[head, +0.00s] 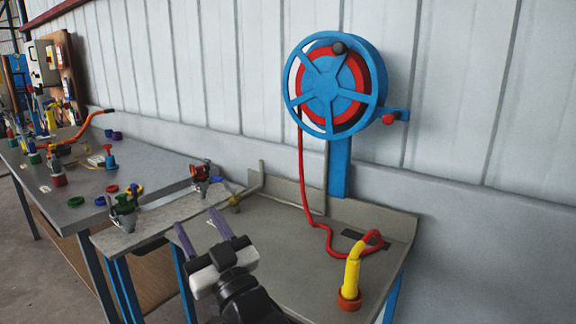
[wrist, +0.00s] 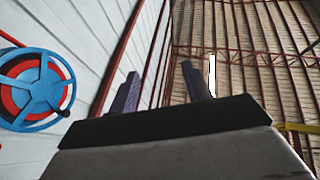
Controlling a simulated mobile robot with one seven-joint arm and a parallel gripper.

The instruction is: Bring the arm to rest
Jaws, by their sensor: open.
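My gripper (head: 202,228) shows in the lower middle of the head view, with its two purple-grey fingers apart and nothing between them. It is in front of the grey workbench in that view. In the wrist view my gripper (wrist: 160,88) points up toward the roof, with its fingers spread and empty. No object is touching the fingers in either view.
A blue and red hose reel (head: 336,88) stands at the wall; its red hose (head: 309,190) runs down to a yellow nozzle (head: 351,275) on the grey bench (head: 270,240). A longer table (head: 150,170) with several tools is at left.

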